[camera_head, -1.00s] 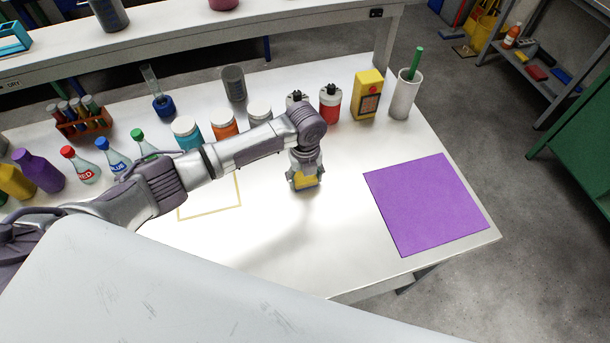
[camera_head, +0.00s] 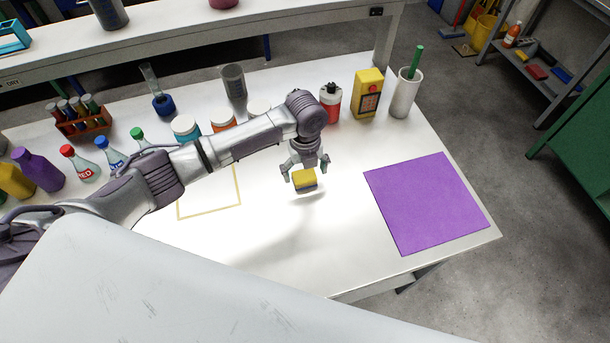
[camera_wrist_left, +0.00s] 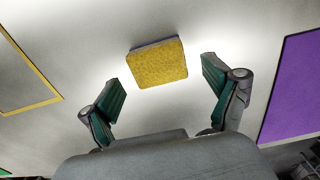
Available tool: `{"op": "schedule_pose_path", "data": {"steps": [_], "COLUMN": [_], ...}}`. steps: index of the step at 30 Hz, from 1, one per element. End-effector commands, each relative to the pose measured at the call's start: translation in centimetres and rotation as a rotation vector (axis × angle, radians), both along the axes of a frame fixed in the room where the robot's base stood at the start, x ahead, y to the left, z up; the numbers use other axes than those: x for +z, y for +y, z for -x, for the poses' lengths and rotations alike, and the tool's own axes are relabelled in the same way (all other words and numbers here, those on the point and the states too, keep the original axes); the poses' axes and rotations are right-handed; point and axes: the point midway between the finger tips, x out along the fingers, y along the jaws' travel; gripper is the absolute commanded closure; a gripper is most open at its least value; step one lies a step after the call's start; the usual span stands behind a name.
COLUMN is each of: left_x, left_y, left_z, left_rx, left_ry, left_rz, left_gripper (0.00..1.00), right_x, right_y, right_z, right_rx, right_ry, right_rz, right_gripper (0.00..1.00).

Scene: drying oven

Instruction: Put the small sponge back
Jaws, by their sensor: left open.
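The small sponge (camera_head: 305,181), yellow on top with a darker edge, is at the white table's middle. It lies between the yellow outlined rectangle and the purple mat, apart from both. In the left wrist view the sponge (camera_wrist_left: 158,63) appears just beyond the fingertips, tilted in the picture. My left gripper (camera_head: 304,171) is open above the sponge, with green-padded fingers spread on either side. The left wrist view shows a gap between each finger of the gripper (camera_wrist_left: 160,82) and the sponge. My right gripper is not in view.
The yellow outline (camera_head: 222,208) is bare inside, partly hidden by my arm. The purple mat (camera_head: 428,205) is empty at the right. The front middle is clear.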

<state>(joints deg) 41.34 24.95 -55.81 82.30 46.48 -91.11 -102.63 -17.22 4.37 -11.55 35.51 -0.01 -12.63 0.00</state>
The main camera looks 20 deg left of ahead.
Motion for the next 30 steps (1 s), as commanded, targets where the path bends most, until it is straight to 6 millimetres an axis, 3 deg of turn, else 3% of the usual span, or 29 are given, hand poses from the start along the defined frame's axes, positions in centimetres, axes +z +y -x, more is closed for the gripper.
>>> {"op": "schedule_pose_path", "data": {"steps": [6, 12, 18, 30], "left_x": [4.9, 8.2, 9.5, 9.5], "left_y": [0.0, 0.0, 0.0, 0.0], "left_z": [-0.2, -0.1, -0.1, 0.0], "left_rx": [0.0, 0.001, 0.001, 0.001], "left_ry": [-0.006, -0.004, -0.001, -0.001], "left_rz": [0.001, -0.001, -0.001, -0.001], "left_gripper": [0.12, 0.12, 0.12, 0.12], "right_x": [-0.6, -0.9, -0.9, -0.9], "right_y": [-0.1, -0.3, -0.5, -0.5], "right_z": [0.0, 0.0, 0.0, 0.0], "right_rx": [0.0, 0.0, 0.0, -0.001], "right_ry": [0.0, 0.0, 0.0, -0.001], "right_rz": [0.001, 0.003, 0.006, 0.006], "right_gripper": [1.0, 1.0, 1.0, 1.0]}}
